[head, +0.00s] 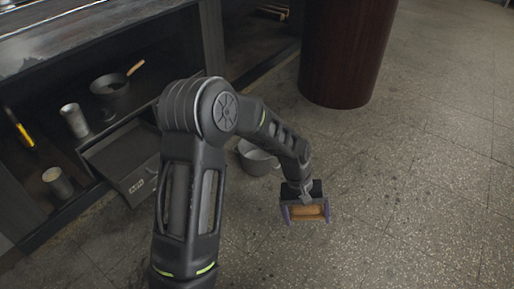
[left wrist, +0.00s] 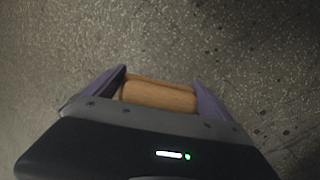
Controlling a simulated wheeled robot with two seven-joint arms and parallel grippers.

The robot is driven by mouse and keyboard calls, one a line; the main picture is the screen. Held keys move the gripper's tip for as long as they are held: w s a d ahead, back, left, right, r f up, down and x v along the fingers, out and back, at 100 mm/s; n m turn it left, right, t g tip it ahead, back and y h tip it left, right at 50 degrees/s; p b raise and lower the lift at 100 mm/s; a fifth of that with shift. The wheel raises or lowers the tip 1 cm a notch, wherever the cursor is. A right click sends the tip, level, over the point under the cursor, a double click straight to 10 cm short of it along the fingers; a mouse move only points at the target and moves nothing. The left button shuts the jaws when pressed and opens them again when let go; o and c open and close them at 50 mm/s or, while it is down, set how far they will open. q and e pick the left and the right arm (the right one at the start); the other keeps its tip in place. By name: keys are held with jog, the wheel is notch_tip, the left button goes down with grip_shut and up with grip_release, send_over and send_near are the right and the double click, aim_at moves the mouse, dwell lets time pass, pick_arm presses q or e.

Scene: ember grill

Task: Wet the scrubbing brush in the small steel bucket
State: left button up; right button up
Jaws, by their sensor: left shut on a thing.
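My left gripper (head: 306,214) is shut on a wooden block-like body, which looks like the scrubbing brush (head: 307,210). It holds it over the floor, to the right of the bucket and apart from it. In the left wrist view the brush's tan wooden back (left wrist: 160,96) sits between the two purple fingers of the gripper (left wrist: 160,90); any bristles are hidden. The small steel bucket (head: 262,163) stands on the floor behind my left arm, which hides its left part. I cannot tell whether it holds water. My right gripper is out of view.
A dark shelf unit at the left holds a pot with a wooden handle (head: 112,86), metal cans (head: 74,120) and an open grey drawer or box (head: 137,186). A dark red round column (head: 347,50) stands at the back. The speckled floor (head: 420,190) at the right is clear.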

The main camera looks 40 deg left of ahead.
pick_arm(q)
notch_tip(320, 180, down, 9)
jog(key=shift+r, duration=0.15)
dwell(0.6)
dwell(2.3)
notch_tip(320, 180, up, 4)
jog(key=p, duration=0.3)
dwell(1.2)
